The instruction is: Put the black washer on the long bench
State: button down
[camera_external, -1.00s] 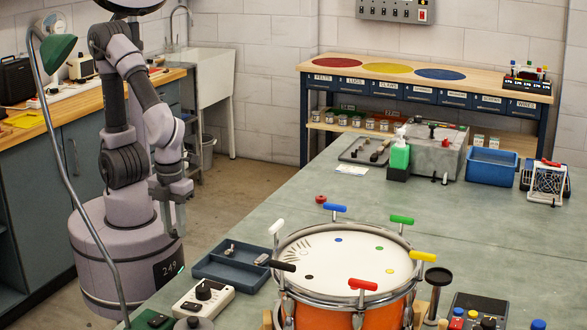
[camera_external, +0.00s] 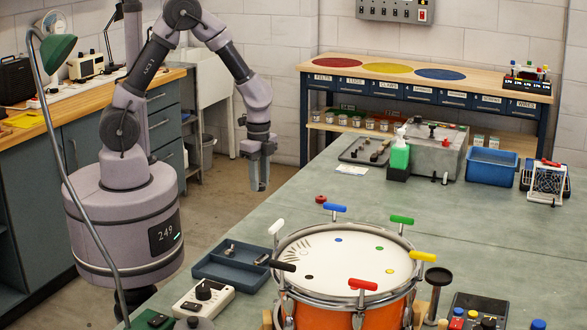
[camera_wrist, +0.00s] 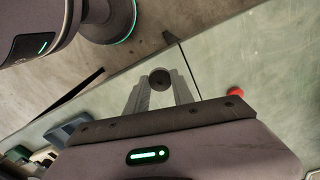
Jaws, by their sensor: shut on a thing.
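My gripper (camera_external: 260,183) hangs pointing down in the external view, beside the near left edge of the green-topped bench (camera_external: 465,222). In the wrist view my gripper (camera_wrist: 160,88) is shut on the black washer (camera_wrist: 160,77), a small dark disc with a hole, held between the fingertips. The washer cannot be made out in the external view. Which bench is the long bench is not marked. A wooden-topped bench (camera_external: 165,80) runs along the left wall, and another wooden-topped bench (camera_external: 330,62) with red, yellow and blue discs stands at the back.
An orange drum (camera_external: 345,255) with coloured handles and a blue-grey tray (camera_external: 232,267) stand at the front of the green bench. A red ring (camera_external: 321,199) lies near its left edge, also in the wrist view (camera_wrist: 235,91). A green lamp (camera_external: 58,48) stands at left.

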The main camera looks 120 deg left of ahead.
jog(key=s+a+f+n+p, duration=0.1)
jog(key=s+a+n, duration=0.25)
jog(key=a, duration=0.35)
jog(key=b, duration=0.2)
send_over(307, 190)
notch_tip(307, 190, down, 2)
jog(key=shift+w+d+m, duration=0.1)
jog(key=shift+m, duration=0.25)
notch_tip(307, 190, down, 4)
jog(key=shift+r+b, duration=0.2)
jog(key=shift+b, duration=0.6)
jog(key=shift+r, duration=0.1)
jog(key=c, duration=1.1)
grip_release()
